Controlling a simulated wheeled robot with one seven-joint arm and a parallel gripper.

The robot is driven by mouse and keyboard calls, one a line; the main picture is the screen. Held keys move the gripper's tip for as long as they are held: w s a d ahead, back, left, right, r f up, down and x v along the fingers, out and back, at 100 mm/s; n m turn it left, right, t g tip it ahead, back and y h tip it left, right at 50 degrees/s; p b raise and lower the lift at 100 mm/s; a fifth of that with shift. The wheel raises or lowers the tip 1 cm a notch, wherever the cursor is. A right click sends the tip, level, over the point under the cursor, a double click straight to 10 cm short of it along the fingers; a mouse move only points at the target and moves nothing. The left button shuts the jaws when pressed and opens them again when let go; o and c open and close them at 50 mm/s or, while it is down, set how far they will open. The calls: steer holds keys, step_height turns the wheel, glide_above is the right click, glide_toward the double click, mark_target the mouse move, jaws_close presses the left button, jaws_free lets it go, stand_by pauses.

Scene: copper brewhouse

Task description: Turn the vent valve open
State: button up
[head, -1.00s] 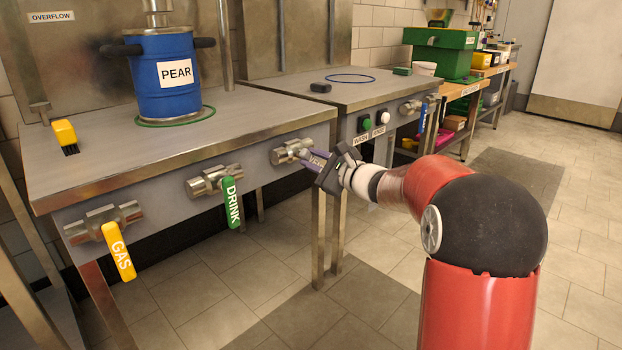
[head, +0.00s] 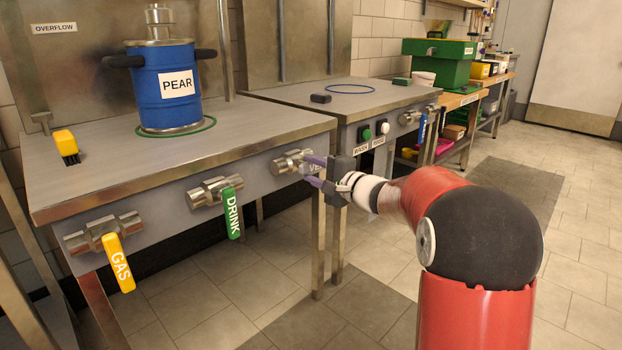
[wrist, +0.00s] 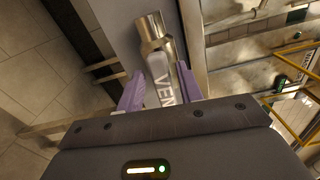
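The vent valve (head: 290,161) is a metal body at the right end of the near bench's front. Its grey handle, marked VENT (wrist: 161,84), points out toward my gripper, and its far end is hidden by the gripper body. My gripper (head: 314,170) is at this handle, one purple finger above and one below in the head view. In the wrist view my gripper (wrist: 160,90) has a finger on each side of the handle. The fingers stand apart and look open; whether either touches the handle is hard to tell.
A blue PEAR keg (head: 165,90) stands on the bench. The floor in front is clear.

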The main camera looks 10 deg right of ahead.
steer(key=shift+v, duration=2.9)
steer(key=v, duration=0.7)
steer(key=s+a+f+n+g+h, duration=0.1)
steer(key=s+a+f+n+g, duration=0.2)
steer(key=s+a, duration=0.35)
steer(key=s+a+f+n+g, duration=0.1)
steer(key=s+a+n+g, duration=0.2)
steer(key=s+a+g, duration=0.35)
steer(key=s+d+f+n+h, duration=0.3)
steer(key=s+d+h, duration=0.15)
steer(key=s, duration=0.45)
steer(key=s+d+f+n+h, duration=0.25)
steer(key=s+h, duration=0.25)
steer(key=s, duration=0.3)
step_height(320, 180, up, 13)
steer(key=p, duration=1.3)
steer(key=shift+s+d+f+p, duration=0.25)
steer(key=shift+s+d+p, duration=0.05)
steer(key=shift+d, duration=0.05)
